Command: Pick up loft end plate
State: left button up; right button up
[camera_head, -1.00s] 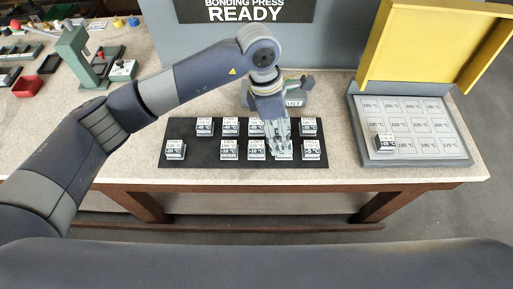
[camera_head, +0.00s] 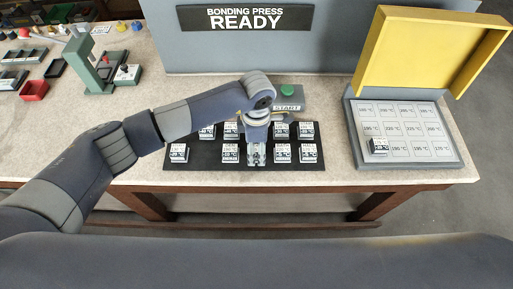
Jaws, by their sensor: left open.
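Several small label-topped blocks stand in two rows on a black mat (camera_head: 204,161). Among them are a lower left block (camera_head: 179,153), a lower block (camera_head: 230,152), another lower block (camera_head: 281,153) and a lower right block (camera_head: 308,153). Their printed names are too small to read, so I cannot tell which is the loft end plate. My left gripper (camera_head: 256,160) points down over the lower row, between two of these blocks, and hides whatever stands beneath it. It is open. My right gripper is not in view.
At the right, a grey tray (camera_head: 463,165) with a raised yellow lid (camera_head: 425,50) has temperature-marked cells and holds one block (camera_head: 379,147). A green START button (camera_head: 287,90) sits behind the mat. A green stand (camera_head: 82,62) and red bin (camera_head: 34,91) are at left.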

pick_arm(q)
jog(key=shift+f, duration=0.9)
jog(key=shift+c, duration=0.6)
jog(key=c, duration=1)
jog(key=shift+r, duration=0.1)
